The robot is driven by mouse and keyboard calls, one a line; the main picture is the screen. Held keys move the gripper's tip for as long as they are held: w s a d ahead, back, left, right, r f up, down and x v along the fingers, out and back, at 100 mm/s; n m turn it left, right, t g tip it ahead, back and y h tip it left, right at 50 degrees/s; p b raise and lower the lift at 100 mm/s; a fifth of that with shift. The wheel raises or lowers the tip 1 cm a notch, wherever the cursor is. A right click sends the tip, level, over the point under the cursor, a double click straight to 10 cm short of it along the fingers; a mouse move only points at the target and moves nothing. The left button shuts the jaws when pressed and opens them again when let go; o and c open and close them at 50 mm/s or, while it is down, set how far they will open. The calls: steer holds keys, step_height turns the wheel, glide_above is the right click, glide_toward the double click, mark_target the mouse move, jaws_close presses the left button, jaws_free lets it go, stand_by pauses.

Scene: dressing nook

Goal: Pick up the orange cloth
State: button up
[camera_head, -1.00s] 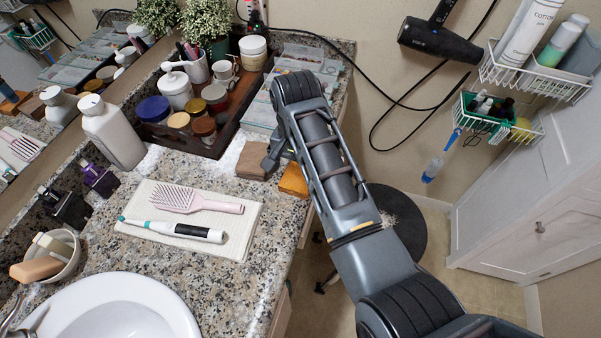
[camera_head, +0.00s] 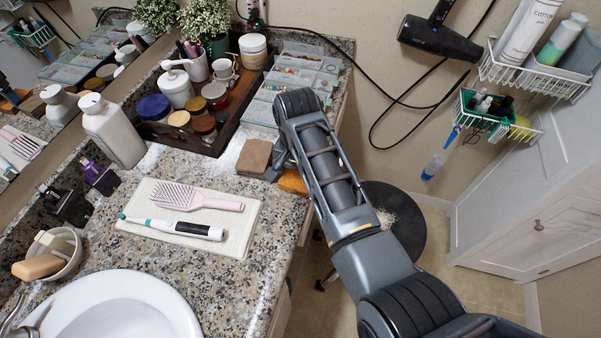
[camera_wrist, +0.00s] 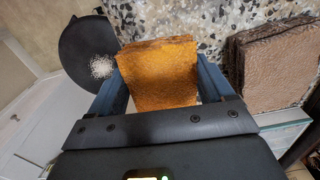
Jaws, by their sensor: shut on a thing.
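The orange cloth (camera_wrist: 160,75) is a folded square with a rough texture. In the wrist view it sits between the two fingers of my gripper (camera_wrist: 165,90), which is shut on it. In the head view the orange cloth (camera_head: 293,182) shows at the counter's right edge, partly hidden by my arm. My gripper (camera_head: 283,168) is low at that edge, mostly hidden behind the arm. Whether the cloth still touches the counter, I cannot tell.
A brown folded cloth (camera_head: 254,157) lies just left of the orange one; it also shows in the wrist view (camera_wrist: 275,65). A wooden tray of jars (camera_head: 228,130) stands behind. A hairbrush (camera_head: 185,197) and toothbrush lie on a white towel (camera_head: 150,245). A round dark stool (camera_head: 405,215) stands below.

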mark_target(298, 176)
steer(key=shift+r, duration=0.1)
steer(key=shift+c, duration=0.3)
step_height(298, 176, up, 4)
steer(key=shift+w+f, duration=0.1)
steer(key=d+r, duration=0.7)
steer(key=d, duration=0.4)
steer(key=shift+d, duration=0.35)
